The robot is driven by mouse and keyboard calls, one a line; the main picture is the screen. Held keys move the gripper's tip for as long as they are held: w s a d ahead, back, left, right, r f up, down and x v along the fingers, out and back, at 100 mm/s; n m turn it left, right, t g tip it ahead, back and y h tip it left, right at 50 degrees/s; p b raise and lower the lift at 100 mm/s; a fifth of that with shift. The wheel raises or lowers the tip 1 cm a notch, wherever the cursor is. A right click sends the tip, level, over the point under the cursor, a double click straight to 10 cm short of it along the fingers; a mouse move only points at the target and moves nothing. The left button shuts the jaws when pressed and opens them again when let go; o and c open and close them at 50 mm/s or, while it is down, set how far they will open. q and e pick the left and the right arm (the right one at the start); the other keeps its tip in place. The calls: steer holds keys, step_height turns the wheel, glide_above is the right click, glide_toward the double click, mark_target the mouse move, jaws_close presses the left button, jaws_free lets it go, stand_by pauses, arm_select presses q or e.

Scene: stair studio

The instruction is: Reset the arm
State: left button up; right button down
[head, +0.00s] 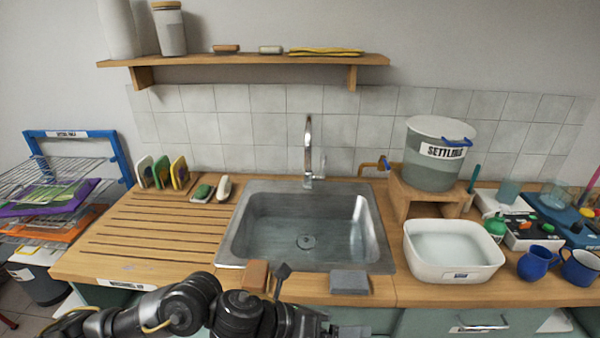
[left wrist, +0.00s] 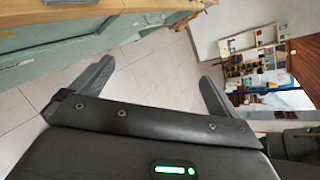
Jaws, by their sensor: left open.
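My left arm comes in from the left along the bottom of the head view, in front of the counter's front edge. Its gripper (head: 335,330) is at the bottom edge, partly cut off, below the grey block. In the left wrist view my left gripper (left wrist: 158,88) has its two fingers spread wide apart with nothing between them. Tiled floor shows beyond the fingers. My right gripper is not in view.
A steel sink (head: 306,232) is set in the wooden counter (head: 140,240). A brown block (head: 256,275) and a grey block (head: 349,282) lie at its front edge. A white basin (head: 453,268) stands right. Green cabinets (left wrist: 60,55) are close to the left gripper.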

arm_select(q)
steer(key=w+a+f+n+t+y, duration=0.1)
steer(key=a+f+n+t+y, duration=0.4)
steer(key=n, duration=0.7)
steer(key=w+a+f+n+t+y, duration=0.1)
steer(key=a+n+t, duration=0.1)
steer(key=a+n, duration=0.75)
steer(key=s+a+f+n+g+y, duration=0.6)
steer(key=s+a+f+n, duration=0.7)
steer(key=s+a+n, duration=0.4)
steer(key=s+f+n+g, duration=0.2)
steer(key=s+f, duration=0.1)
steer(key=f, duration=2.3)
steer(key=s+a+f+g, duration=0.1)
steer(key=s+a+f, duration=0.1)
steer(key=s+f, duration=1.4)
steer(key=shift+s+a+f+m+y+b, duration=0.3)
steer(key=shift+f+m, duration=0.05)
